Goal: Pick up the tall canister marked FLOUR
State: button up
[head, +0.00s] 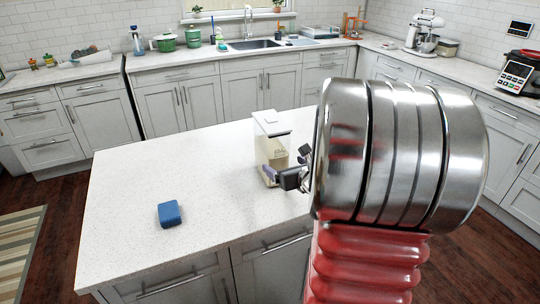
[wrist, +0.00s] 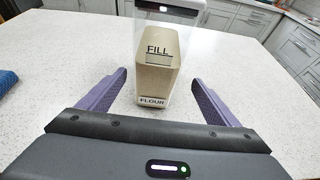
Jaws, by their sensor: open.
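The tall clear canister (head: 271,135) with a white lid stands upright on the island counter. In the wrist view the canister (wrist: 160,60) shows beige contents, a FILL mark and a FLOUR label near its base. My gripper (wrist: 164,90) is open, with one purple finger toward each side of the canister. The fingers point at it, and its base lies near their tips; I cannot tell whether they touch. In the head view my gripper (head: 276,172) is low beside the canister, partly hidden by my arm.
A blue block (head: 169,214) lies on the white island counter (head: 130,190) to the left. The counter between is clear. Wall counters with a sink (head: 255,44), green pots (head: 165,42) and a stand mixer (head: 426,32) are far behind.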

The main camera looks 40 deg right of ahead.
aim_at(281, 163)
jog(key=shift+x, duration=2.8)
jog(key=shift+a+x, duration=0.2)
jog(key=shift+x, duration=0.8)
jog(key=shift+a+x, duration=0.2)
jog(key=shift+x, duration=1.55)
jog(key=c, duration=2)
jog(key=shift+r, duration=0.1)
